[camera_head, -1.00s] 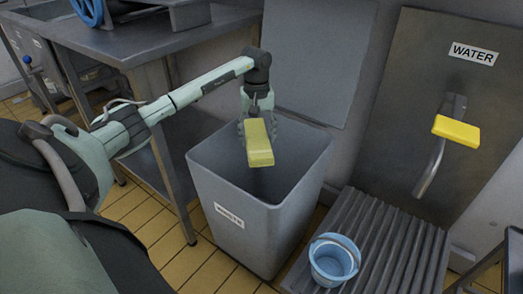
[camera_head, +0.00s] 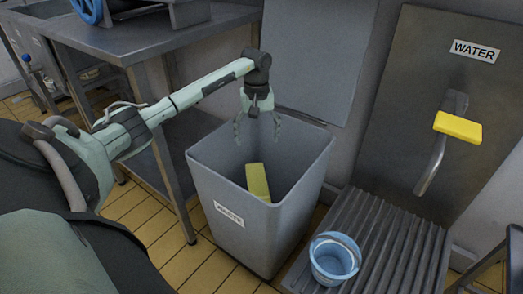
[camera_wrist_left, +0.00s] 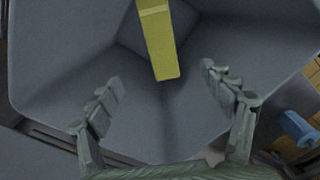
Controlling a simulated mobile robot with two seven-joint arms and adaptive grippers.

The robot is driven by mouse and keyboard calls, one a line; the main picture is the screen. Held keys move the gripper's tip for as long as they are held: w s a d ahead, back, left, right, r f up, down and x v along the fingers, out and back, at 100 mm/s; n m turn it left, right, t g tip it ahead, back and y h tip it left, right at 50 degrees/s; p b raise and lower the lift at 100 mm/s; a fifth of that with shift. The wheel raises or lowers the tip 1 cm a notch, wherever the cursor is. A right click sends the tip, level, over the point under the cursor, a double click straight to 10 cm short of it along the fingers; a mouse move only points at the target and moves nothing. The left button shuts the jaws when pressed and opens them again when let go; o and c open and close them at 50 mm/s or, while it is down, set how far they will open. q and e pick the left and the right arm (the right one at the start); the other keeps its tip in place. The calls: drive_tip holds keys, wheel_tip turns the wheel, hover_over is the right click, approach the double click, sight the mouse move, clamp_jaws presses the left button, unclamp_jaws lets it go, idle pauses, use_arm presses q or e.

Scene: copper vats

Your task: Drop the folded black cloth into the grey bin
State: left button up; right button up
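I see no folded black cloth in either view. A yellow block (camera_head: 258,181) is inside the grey bin (camera_head: 238,222), below my gripper and apart from it; its lower end meets the front rim in the head view, and I cannot tell whether it is resting or falling. The block also shows in the left wrist view (camera_wrist_left: 160,42), between the bin's grey inner walls (camera_wrist_left: 60,50). The bin is open at the top and has a white label. My left gripper (camera_head: 257,138) points down over the bin's mouth, its fingers spread and empty. My right gripper is not in view.
A metal table (camera_head: 150,45) stands to the left of the bin. A light blue bucket (camera_head: 334,259) sits on a ribbed grey platform (camera_head: 385,245) at the right.

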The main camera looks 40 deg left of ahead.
use_arm(q)
wheel_tip(320, 180, up, 12)
idle(0.7)
idle(0.4)
